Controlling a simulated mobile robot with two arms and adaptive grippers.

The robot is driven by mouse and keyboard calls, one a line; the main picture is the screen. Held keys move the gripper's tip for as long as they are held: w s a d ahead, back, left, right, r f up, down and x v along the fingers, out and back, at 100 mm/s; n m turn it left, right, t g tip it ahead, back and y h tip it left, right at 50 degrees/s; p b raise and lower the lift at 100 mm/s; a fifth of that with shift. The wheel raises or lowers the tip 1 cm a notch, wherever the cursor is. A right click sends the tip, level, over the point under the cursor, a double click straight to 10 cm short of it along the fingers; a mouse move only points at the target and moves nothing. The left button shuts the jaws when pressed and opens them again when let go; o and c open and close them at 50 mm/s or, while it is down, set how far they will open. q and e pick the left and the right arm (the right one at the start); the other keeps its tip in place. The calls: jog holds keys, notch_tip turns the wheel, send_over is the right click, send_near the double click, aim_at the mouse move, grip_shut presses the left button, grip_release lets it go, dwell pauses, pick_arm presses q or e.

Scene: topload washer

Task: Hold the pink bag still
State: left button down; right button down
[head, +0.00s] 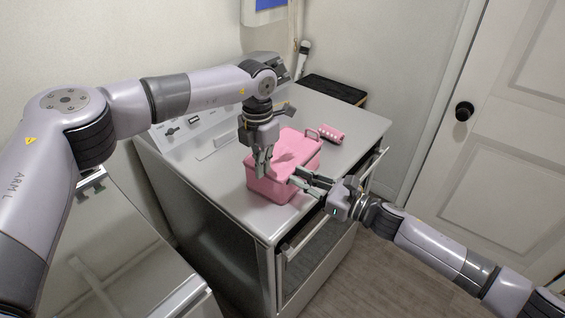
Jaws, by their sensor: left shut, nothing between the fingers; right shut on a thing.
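The pink bag (284,187) is a boxy pink container that sits upright on the light top of the appliance (221,179), near its front edge. My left gripper (262,172) points down at the bag's left side and is shut with nothing held; whether it touches the bag I cannot tell. My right gripper (297,178) reaches in from the right and is shut on the bag at its front right side. The fingers of both grippers hide small parts of the bag.
A small pink item (331,134) lies behind the bag at the right. A control panel (186,127) runs along the appliance's back left. A dark-topped box (333,91) stands behind it. A washer with a glass lid (120,255) is at lower left. A white door (510,130) is at right.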

jog(key=c, duration=1.5)
grip_release()
jog(key=shift+c, duration=0.2)
jog(key=v, duration=1.2)
jog(key=shift+s, duration=0.1)
